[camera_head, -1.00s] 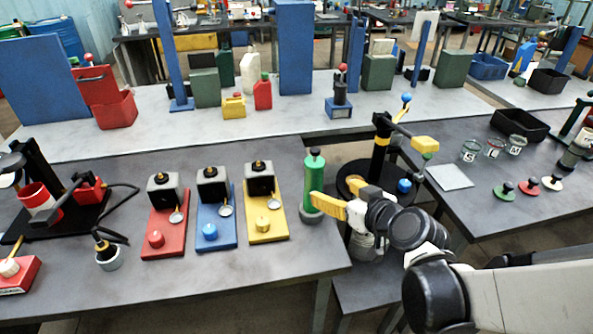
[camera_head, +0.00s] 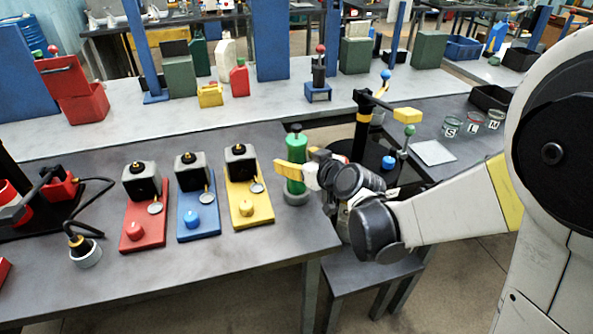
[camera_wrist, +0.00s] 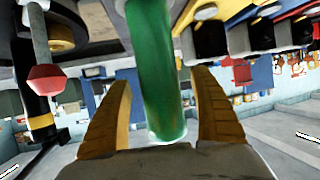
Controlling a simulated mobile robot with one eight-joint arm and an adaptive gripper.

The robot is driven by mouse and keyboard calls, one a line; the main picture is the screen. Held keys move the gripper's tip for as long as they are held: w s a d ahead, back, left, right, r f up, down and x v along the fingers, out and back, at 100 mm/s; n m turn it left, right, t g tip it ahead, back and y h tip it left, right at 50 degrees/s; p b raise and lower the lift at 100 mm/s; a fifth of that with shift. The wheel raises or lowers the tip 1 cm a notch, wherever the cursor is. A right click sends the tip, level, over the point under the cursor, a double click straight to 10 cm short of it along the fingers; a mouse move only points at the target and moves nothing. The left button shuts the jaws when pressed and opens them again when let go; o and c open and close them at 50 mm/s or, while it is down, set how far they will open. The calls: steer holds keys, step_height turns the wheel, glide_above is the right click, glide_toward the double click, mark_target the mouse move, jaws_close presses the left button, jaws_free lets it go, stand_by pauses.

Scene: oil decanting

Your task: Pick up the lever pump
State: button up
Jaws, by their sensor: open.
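A green upright cylinder with a dark top stands in a grey ring base at the right edge of the near table. I take this green cylinder (camera_head: 296,151) to be the lever pump. In the wrist view the green cylinder (camera_wrist: 160,50) runs between my two yellow-brown fingers, with gaps on both sides. My gripper (camera_head: 293,172) is open around it, level with its middle, and comes from the right.
To the left stand yellow (camera_head: 246,207), blue (camera_head: 197,222) and red (camera_head: 145,228) bases with grey-black units. A black post with a yellow-ended lever (camera_head: 407,115) stands close to the right of my gripper. Glass jars (camera_head: 473,125) are on the right table.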

steer(key=c, duration=1.5)
